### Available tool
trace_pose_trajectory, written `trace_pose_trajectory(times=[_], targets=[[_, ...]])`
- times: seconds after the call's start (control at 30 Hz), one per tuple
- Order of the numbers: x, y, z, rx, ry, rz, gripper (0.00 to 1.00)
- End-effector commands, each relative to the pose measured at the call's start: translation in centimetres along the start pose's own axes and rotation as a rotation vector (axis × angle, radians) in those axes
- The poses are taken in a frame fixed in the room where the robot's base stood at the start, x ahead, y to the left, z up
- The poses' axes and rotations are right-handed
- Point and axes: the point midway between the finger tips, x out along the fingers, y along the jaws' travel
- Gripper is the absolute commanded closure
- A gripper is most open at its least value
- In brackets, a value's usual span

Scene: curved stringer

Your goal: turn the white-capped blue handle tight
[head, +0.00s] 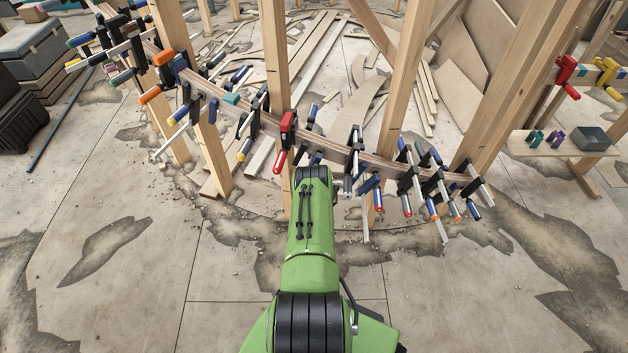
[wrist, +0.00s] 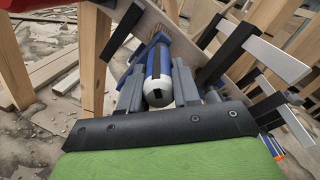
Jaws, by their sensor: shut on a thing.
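The white-capped blue handle (wrist: 158,75) shows in the wrist view, its white cap toward me and its blue body running up to the wooden stringer. My gripper (wrist: 157,90) has its two grey fingers on either side of the handle, shut on it. In the head view my green arm reaches forward to the clamps on the curved stringer (head: 330,147). The arm's end hides the gripper and this handle there.
Many clamps line the stringer; a red one (head: 287,130) is close to my arm's left. Black clamps with steel bars (wrist: 275,57) stand close right of my gripper. Wooden posts (head: 273,55) rise along the stringer. The near floor is clear.

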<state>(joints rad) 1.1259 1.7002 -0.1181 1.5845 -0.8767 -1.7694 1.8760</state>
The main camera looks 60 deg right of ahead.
Motion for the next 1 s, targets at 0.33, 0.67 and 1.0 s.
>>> trace_pose_trajectory(times=[0.33, 0.67, 1.0], targets=[[-0.14, 0.00, -0.10, 0.296, 0.006, 0.000, 0.99], [-0.15, 0.14, -0.15, 0.474, 0.007, 0.001, 0.99], [-0.18, 0.25, -0.23, 0.531, 0.007, 0.001, 0.99]])
